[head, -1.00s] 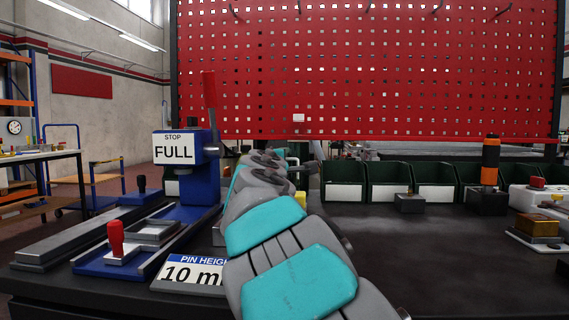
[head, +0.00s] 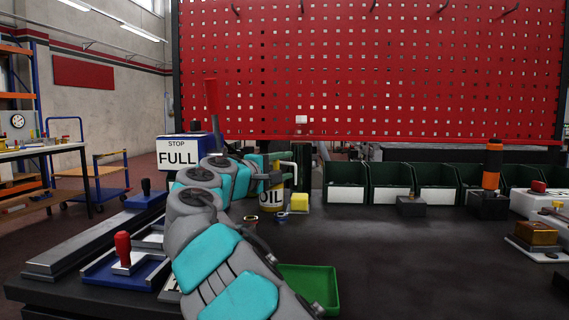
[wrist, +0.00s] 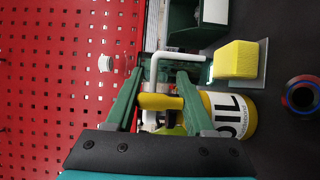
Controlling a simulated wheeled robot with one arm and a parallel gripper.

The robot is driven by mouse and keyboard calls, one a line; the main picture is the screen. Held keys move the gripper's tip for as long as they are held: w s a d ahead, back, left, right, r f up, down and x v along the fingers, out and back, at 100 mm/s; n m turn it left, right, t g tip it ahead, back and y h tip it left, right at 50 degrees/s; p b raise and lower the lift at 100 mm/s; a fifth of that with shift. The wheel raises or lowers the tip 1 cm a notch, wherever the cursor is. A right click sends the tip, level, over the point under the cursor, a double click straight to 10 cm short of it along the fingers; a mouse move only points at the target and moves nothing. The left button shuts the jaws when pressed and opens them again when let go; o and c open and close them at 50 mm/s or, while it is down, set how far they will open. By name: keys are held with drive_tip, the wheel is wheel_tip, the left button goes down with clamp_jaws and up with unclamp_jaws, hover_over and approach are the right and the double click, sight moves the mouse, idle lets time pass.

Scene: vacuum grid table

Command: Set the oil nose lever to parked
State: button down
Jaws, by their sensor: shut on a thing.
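The oil can (head: 271,196) is yellow with a white OIL label and stands on the black table, just right of my forearm. It also shows in the wrist view (wrist: 230,116), lying sideways in the picture. A bent white spout (wrist: 178,56) rises from its top. My gripper (wrist: 159,82) has green fingers and is at the can's top. It is shut on a yellow bar, seemingly the nose lever (wrist: 160,101), which spans between the fingers beside the spout. In the head view my gripper (head: 277,179) partly hides the can's top, and the lever cannot be made out there.
A yellow block (head: 299,201) stands right of the can, with a small dark ring (head: 281,217) in front. A green tray (head: 312,286) lies nearer. Green bins (head: 390,182) line the back. The blue STOP FULL fixture (head: 178,154) stands left. The table's middle right is clear.

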idle(0.3)
drive_tip(key=shift+c, duration=1.4)
unclamp_jaws()
drive_tip(key=v, duration=0.8)
drive_tip(key=shift+b, duration=0.4)
